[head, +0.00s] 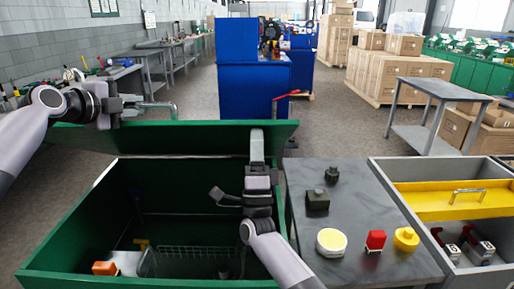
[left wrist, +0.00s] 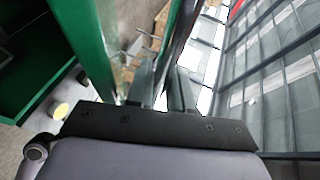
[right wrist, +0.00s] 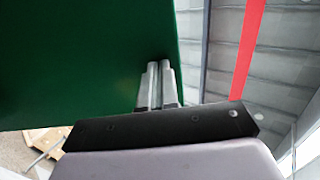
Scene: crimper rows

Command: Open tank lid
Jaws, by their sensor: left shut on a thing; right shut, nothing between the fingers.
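The green tank (head: 65,235) stands open at the front left in the head view. Its green lid (head: 200,136) is raised along the far side, seen at a steep angle. My left gripper (head: 134,103) is at the lid's upper left edge; in the left wrist view its fingers (left wrist: 163,90) are on either side of the green lid panel. My right gripper (head: 257,146) is shut and empty, its fingers upright in front of the lid's right part. In the right wrist view its closed fingers (right wrist: 155,85) lie against or close to the green lid (right wrist: 85,65); contact is unclear.
Inside the tank are a wire basket (head: 195,252) and an orange item (head: 104,268). To the right, a grey table (head: 285,262) holds several small parts, beside a grey crate (head: 385,172) with a yellow tray (head: 445,203). A blue cabinet (head: 250,100) stands beyond the lid.

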